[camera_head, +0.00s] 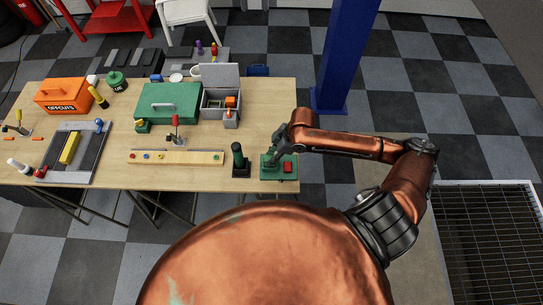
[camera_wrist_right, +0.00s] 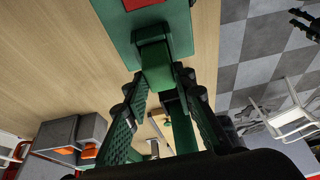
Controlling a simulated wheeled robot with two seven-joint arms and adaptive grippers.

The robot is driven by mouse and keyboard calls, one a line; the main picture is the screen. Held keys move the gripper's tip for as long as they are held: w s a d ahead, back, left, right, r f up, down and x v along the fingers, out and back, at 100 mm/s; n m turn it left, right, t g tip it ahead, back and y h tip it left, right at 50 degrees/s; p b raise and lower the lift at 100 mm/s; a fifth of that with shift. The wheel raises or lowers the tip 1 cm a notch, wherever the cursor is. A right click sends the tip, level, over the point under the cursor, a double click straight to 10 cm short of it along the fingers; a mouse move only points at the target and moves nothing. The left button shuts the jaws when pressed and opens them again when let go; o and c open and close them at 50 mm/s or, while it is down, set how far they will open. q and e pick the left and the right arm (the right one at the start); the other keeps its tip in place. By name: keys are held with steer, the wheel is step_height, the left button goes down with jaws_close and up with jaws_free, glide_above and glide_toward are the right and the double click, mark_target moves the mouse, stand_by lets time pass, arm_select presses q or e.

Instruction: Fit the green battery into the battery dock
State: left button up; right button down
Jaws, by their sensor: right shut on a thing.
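The battery dock (camera_head: 290,176) is a green base with a red block on it, at the right front corner of the table. It also shows in the right wrist view (camera_wrist_right: 178,22), with a raised dark green part. My right gripper (camera_head: 271,160) reaches down over the dock from the right. In the right wrist view, its fingers (camera_wrist_right: 158,92) are shut on the green battery (camera_wrist_right: 157,70). The battery's far end meets the dock's raised part. I cannot tell how deep it sits. My left gripper is not in view.
A wooden strip with coloured knobs (camera_head: 190,157) lies further left. A green case (camera_head: 170,103) and a grey open box (camera_head: 217,98) stand behind. The table's right edge is close to the dock.

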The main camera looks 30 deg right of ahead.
steer(key=shift+f, duration=0.3)
steer(key=c, duration=1.6)
jaws_free()
steer(key=shift+f, duration=0.1)
steer(key=v, duration=1.2)
steer(key=shift+s, duration=0.1)
